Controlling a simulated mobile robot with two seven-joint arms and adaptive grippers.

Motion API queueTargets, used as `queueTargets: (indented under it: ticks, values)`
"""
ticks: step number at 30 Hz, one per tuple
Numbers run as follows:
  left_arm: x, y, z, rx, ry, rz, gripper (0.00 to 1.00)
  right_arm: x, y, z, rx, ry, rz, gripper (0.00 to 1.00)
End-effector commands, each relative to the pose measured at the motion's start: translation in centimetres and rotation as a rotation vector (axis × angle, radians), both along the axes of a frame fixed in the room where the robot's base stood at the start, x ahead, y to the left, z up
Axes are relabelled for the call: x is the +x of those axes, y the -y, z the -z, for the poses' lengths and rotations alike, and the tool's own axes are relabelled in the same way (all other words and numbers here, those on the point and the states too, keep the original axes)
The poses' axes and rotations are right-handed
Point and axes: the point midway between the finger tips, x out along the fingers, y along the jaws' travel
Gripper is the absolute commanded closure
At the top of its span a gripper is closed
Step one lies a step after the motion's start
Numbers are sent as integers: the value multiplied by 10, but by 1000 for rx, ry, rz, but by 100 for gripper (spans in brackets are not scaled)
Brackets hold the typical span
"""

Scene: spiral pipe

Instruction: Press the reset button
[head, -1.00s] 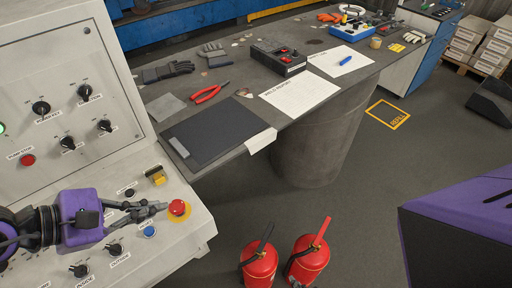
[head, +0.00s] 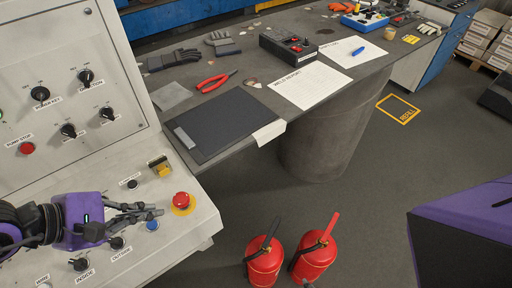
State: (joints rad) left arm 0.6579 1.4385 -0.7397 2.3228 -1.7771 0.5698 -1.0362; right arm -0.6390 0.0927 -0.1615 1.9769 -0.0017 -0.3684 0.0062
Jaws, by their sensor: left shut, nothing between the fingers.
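The control console carries a blue button (head: 152,225) on its sloped lower panel; I cannot read a reset label on it. A red mushroom button (head: 181,199) on a yellow ring is just up and right of it. My left gripper (head: 157,211) reaches in from the left over the panel. It is shut and empty, its tips just above the blue button in the picture and left of the red one. I cannot tell whether the tips touch the panel.
A yellow switch (head: 161,169) and black knobs (head: 117,243) surround the buttons. A workbench (head: 230,165) with a black mat, red pliers and papers stands behind. Two red fire extinguishers (head: 264,262) (head: 314,255) stand on the floor right of the console.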

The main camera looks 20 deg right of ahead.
Motion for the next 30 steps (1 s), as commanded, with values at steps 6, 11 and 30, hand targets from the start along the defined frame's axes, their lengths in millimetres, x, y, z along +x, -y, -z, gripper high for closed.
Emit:
queueTargets:
  ticks: [6,11,30]
  values:
    - [-1,0,31,-1,-5,0,100,-2,-1,13,2,-5,13,100]
    - [0,0,38,-1,-1,0,100,1,-3,14,5,-2,14,100]
    - [1,0,39,0,1,0,100,1,-2,16,2,-4,5,100]
